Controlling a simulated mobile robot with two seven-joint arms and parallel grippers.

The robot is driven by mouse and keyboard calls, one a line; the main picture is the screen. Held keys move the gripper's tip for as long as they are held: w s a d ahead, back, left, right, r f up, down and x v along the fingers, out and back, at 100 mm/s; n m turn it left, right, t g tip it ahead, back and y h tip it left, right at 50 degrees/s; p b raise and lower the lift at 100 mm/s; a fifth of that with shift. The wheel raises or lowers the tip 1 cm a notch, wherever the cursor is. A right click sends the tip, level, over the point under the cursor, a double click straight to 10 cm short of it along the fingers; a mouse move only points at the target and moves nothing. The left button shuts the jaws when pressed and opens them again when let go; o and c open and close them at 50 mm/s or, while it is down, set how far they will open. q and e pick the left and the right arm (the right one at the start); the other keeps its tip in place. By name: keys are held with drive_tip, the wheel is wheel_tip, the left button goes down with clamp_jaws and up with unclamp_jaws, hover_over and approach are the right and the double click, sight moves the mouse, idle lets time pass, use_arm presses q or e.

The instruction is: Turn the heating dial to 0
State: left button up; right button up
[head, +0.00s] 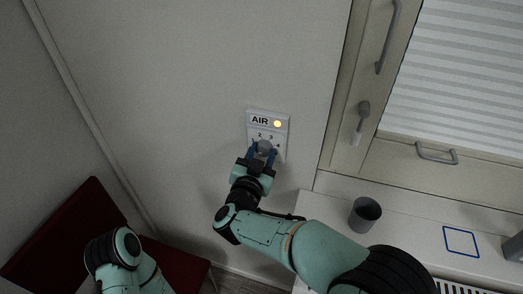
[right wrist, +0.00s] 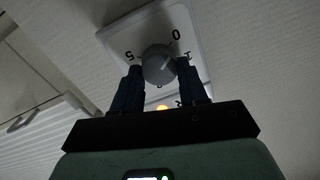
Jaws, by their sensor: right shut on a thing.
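A white wall panel (head: 283,118) carries the printed word AIR, a lit yellow lamp (head: 278,124) and a ring of digits. Its round grey dial (head: 265,146) also shows in the right wrist view (right wrist: 158,66), where 5, 0 and 1 are legible around it. A pale mark on the dial points to the upper right there, roughly between 0 and 1. My right gripper (head: 262,151) is shut on the dial, one dark finger on each side. The fingers hide some digits. No panel with a heating label shows. My left gripper is out of view.
A white counter (head: 405,235) at the right bears a grey cup (head: 365,214) and a blue square outline (head: 460,241). A window frame with handles (head: 364,110) stands right of the panel. A dark red chair (head: 50,240) is at lower left. Wall around the panel is clear.

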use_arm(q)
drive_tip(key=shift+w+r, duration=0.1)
use_arm(e)
drive_tip(key=shift+f, duration=0.1)
drive_tip(key=o, duration=1.1)
drive_tip(key=shift+c, duration=0.2)
drive_tip(key=shift+s, duration=0.1)
drive_tip(key=shift+s+a, duration=0.2)
drive_tip(key=shift+s, duration=0.15)
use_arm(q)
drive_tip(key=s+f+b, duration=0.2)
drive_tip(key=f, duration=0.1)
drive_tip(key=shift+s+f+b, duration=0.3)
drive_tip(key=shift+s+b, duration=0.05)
use_arm(e)
drive_tip(key=v, duration=1.2)
drive_tip(key=shift+s, duration=0.25)
